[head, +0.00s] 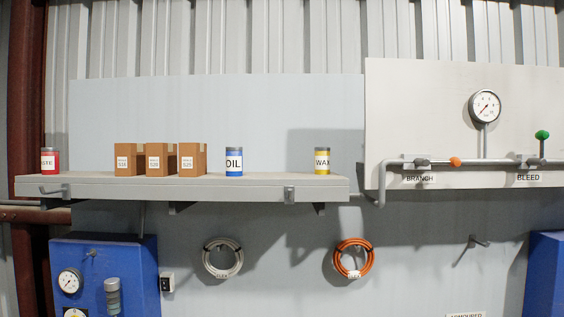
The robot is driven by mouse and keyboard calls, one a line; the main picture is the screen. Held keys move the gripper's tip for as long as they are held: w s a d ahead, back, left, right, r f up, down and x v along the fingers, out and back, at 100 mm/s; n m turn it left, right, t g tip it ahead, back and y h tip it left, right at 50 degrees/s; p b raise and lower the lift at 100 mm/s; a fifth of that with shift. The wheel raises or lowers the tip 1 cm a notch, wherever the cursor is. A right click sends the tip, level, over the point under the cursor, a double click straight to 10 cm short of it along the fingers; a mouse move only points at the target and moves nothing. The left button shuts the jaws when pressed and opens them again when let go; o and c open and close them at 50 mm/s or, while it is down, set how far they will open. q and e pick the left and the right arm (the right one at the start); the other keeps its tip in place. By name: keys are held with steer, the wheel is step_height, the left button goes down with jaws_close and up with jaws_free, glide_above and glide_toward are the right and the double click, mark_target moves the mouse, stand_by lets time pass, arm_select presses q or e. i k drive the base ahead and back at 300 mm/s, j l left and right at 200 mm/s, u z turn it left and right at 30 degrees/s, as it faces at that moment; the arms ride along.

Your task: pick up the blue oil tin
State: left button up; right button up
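The blue oil tin (234,168) stands upright on the grey wall shelf (230,189), right of the middle. Its white label reads OIL and its lid is grey. It stands just right of three brown boxes, with a small gap, and nothing covers it from the front. Neither of my grippers shows in the head view.
On the same shelf stand a red tin (50,166) at the left, brown boxes (159,160) and a yellow wax tin (322,166). Hooks stick out from the shelf's front. Cable coils (222,258) (353,259) hang below. Pipework with a gauge (485,107) is at right.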

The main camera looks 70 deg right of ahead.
mark_target(234, 155)
steer(key=z, duration=2.2)
